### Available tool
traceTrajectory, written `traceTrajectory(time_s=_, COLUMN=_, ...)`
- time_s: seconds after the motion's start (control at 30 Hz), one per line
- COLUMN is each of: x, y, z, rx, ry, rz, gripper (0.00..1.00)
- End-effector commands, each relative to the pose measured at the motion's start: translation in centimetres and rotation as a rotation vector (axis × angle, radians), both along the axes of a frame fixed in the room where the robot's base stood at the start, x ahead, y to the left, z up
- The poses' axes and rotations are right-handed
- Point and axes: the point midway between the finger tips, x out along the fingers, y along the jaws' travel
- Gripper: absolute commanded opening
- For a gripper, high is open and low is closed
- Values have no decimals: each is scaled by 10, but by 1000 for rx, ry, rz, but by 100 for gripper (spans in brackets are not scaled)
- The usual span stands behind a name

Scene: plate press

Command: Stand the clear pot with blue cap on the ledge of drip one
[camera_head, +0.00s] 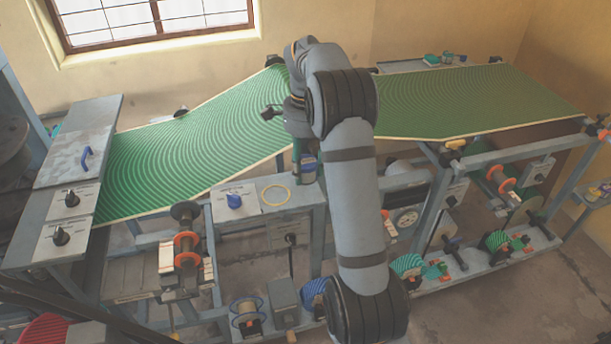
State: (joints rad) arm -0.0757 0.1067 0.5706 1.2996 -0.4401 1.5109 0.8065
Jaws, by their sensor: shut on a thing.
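My gripper (303,155) points down at the front edge of the green belt, partly covered by my own arm. It is shut on a small bluish, partly see-through thing (309,172), which looks like the clear pot with blue cap. The pot is just above or at the grey frame; I cannot tell if it touches. Its cap and lower end are not clear. I cannot make out a ledge marked drip one.
The green striped belt (190,150) runs behind, with another stretch (480,100) at right. Spools with orange rings (187,240) stand at front left. Several small items (445,58) lie on the back shelf.

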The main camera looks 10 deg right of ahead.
Motion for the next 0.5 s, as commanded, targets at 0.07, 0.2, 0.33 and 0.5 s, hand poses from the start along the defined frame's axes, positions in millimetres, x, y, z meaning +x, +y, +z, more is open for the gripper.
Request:
traceTrajectory(time_s=0.07, x=0, y=1, z=-4, rx=0, ry=1, rz=0, gripper=15)
traceTrajectory(time_s=0.2, x=-1, y=1, z=-25, rx=0, ry=5, rz=-2, gripper=15)
traceTrajectory(time_s=0.33, x=0, y=1, z=-38, rx=1, ry=1, rz=-1, gripper=15)
traceTrajectory(time_s=0.5, x=1, y=1, z=-41, rx=0, ry=-1, rz=-2, gripper=15)
